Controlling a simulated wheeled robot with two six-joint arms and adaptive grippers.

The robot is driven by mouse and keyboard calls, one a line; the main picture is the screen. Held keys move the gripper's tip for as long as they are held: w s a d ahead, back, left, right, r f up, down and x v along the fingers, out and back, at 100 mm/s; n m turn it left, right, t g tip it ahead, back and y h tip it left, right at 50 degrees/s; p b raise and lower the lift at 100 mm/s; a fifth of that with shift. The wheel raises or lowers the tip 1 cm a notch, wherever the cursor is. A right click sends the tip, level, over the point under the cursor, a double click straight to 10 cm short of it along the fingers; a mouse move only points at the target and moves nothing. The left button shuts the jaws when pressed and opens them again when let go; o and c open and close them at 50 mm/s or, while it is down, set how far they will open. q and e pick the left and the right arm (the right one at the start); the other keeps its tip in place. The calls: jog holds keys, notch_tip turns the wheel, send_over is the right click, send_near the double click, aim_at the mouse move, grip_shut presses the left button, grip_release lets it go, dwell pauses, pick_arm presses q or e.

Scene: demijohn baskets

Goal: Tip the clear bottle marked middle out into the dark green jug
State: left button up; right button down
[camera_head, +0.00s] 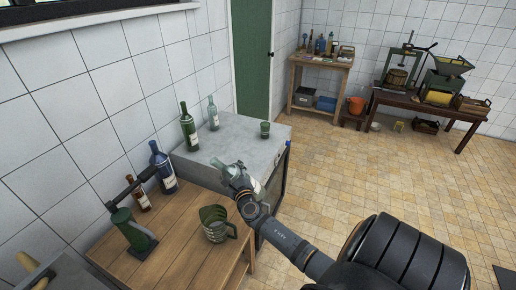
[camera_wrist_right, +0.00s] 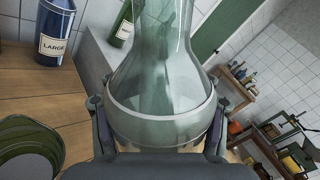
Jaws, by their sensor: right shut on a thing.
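My right gripper (camera_head: 240,181) is shut on a clear, faintly green glass bottle (camera_wrist_right: 160,75). In the head view the held bottle (camera_head: 222,167) is partly hidden by the gripper and seems to lean to the left; its marking cannot be read. The dark green jug (camera_head: 215,230) stands upright on the wooden table, below and a little left of the gripper, apart from the bottle. Its round rim shows at the lower left of the right wrist view (camera_wrist_right: 30,138). My left gripper is not in view.
A blue bottle marked LARGE (camera_wrist_right: 56,40) and a brown bottle (camera_head: 138,195) stand at the wall side. A green bottle (camera_head: 188,132), another clear bottle (camera_head: 213,117) and a green cup (camera_head: 265,130) stand on the grey block (camera_head: 235,145).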

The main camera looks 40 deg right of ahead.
jog(key=shift+w+a+r+m, duration=0.2)
jog(key=shift+a+r+m, duration=0.25)
jog(key=shift+m, duration=0.1)
jog(key=shift+w+a+r+m, duration=0.15)
jog(key=shift+a+r+m, duration=0.2)
jog(key=shift+a+m, duration=0.15)
jog(key=a+m, duration=0.1)
jog(key=m, duration=0.1)
jog(key=w+a+m+b, duration=0.1)
jog(key=a+m, duration=0.1)
jog(key=shift+w+a+r, duration=0.15)
jog(key=shift+w+a, duration=0.05)
jog(key=shift+a, duration=0.1)
jog(key=shift+b, duration=0.3)
